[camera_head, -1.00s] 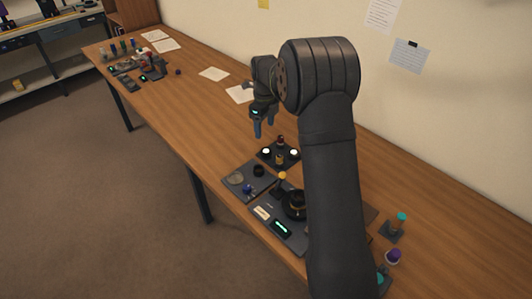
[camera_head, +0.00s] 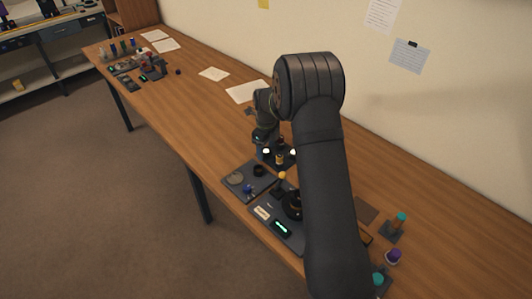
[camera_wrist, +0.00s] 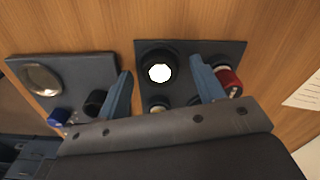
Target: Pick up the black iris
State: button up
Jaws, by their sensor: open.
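A small black round part (camera_head: 258,170), which looks like the iris, sits on a grey tray (camera_head: 238,193) beside a clear disc and a blue part. In the wrist view a black part (camera_wrist: 95,102) on the left tray (camera_wrist: 85,66) is partly hidden by my left finger. My gripper (camera_wrist: 160,66) is open and empty, its blue fingers above the gap and the dark right-hand plate (camera_wrist: 190,48). Between them in the picture stands a black round holder with a bright white top (camera_wrist: 158,70). In the head view my gripper (camera_head: 262,147) is over the dark plate's left side, fingertips unclear.
A red part (camera_wrist: 229,82) stands on the dark plate close to my right finger. The blue part (camera_wrist: 58,117) and clear disc (camera_wrist: 42,79) lie on the left tray. A larger station (camera_head: 283,229) stands nearer. Bare wood lies beyond the trays.

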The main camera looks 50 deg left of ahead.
jog(key=c, duration=1)
